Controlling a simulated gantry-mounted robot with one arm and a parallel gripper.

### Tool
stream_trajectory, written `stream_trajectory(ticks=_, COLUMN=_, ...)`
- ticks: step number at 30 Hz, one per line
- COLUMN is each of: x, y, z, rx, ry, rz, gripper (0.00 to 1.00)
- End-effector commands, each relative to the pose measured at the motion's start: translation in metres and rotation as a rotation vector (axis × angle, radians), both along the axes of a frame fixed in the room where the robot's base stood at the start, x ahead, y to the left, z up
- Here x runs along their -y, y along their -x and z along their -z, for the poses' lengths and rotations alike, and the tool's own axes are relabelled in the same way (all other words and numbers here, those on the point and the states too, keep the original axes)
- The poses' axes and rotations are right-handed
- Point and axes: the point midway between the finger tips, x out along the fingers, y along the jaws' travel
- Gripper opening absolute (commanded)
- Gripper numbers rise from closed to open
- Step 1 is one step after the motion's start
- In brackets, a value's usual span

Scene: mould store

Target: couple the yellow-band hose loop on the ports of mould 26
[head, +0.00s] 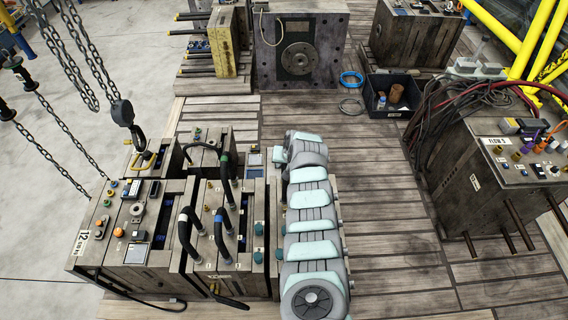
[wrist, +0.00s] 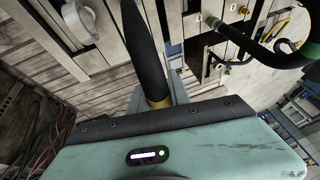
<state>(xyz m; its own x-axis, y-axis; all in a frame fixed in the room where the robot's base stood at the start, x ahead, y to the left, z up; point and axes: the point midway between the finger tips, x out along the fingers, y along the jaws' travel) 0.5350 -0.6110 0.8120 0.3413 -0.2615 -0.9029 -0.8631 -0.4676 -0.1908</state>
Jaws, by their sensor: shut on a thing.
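In the wrist view my gripper (wrist: 160,97) is shut on the yellow-band hose loop (wrist: 143,50), a black hose with a yellow band just in front of the gripper body. The hose points away from the gripper; its far parts are hidden or out of frame. In the head view my arm hides the gripper and this loop. A wooden-sided mould block (head: 228,270) stands left of my arm, with small ports and fittings on its faces. I cannot read which block is numbered 26.
Black hose loops with a blue band (head: 189,222) and a green band (head: 224,160) stand up from the blocks on the left. A chain hook (head: 124,113) hangs over them. A black bin (head: 393,95) and a block with red and black hoses (head: 490,165) stand right.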

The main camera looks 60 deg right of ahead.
Motion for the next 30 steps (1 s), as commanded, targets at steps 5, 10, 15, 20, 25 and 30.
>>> stream_trajectory(ticks=5, x=0.0003, y=-0.0005, z=0.0020, rx=0.000, ry=0.001, rz=0.000, gripper=0.00)
stream_trajectory(ticks=10, x=0.0004, y=-0.0005, z=0.0040, rx=0.001, ry=0.000, rz=0.000, gripper=0.00)
stream_trajectory(ticks=15, x=0.0003, y=-0.0005, z=0.0060, rx=0.001, ry=0.000, rz=0.000, gripper=0.00)
stream_trajectory(ticks=20, x=0.0003, y=-0.0005, z=0.0079, rx=0.001, ry=0.000, rz=0.000, gripper=0.00)
stream_trajectory(ticks=25, x=0.0003, y=-0.0005, z=0.0084, rx=0.001, ry=0.000, rz=0.000, gripper=0.00)
stream_trajectory(ticks=30, x=0.0003, y=-0.0005, z=0.0082, rx=0.001, ry=0.000, rz=0.000, gripper=0.00)
